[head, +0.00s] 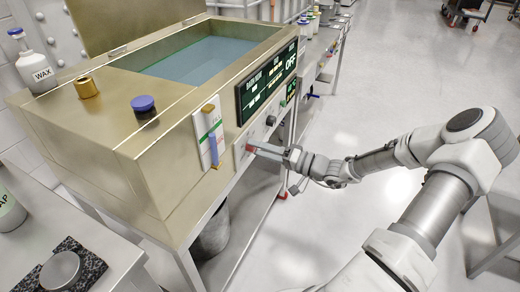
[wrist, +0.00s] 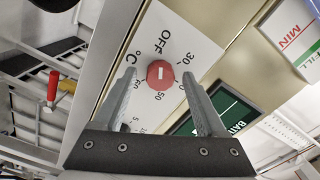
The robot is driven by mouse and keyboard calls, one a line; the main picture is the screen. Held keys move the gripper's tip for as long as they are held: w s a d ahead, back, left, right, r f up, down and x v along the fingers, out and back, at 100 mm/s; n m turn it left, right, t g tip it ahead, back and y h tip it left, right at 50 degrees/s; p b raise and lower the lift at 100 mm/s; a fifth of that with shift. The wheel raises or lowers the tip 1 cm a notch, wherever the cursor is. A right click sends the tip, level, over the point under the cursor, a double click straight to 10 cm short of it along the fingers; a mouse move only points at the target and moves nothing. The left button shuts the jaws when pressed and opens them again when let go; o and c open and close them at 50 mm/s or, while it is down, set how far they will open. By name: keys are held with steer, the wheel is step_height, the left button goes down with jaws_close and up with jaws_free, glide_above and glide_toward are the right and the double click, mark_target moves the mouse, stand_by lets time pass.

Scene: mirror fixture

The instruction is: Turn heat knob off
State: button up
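The red heat knob (wrist: 160,73) sits on a white dial plate marked OFF, 30, 50 and °C. A short white mark shows on its face. My gripper (wrist: 158,78) is open, with one finger on each side of the knob and a visible gap on both sides. In the head view my gripper (head: 266,151) reaches from the right to the front panel of the metal bath (head: 150,185). The knob there is small and partly hidden by the fingers. The dark display (head: 266,84) above it shows OFF in large letters.
A gauge panel (head: 209,137) stands left of the dial, and a black knob (head: 271,120) to its right. A WAX bottle (head: 36,65), a brass fitting (head: 86,87) and a blue-capped part (head: 144,106) are on top. Open floor (head: 350,100) lies right of the bath.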

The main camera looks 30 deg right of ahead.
steer(key=p+v, duration=0.3)
steer(key=v, duration=1.4)
steer(key=shift+s, duration=0.1)
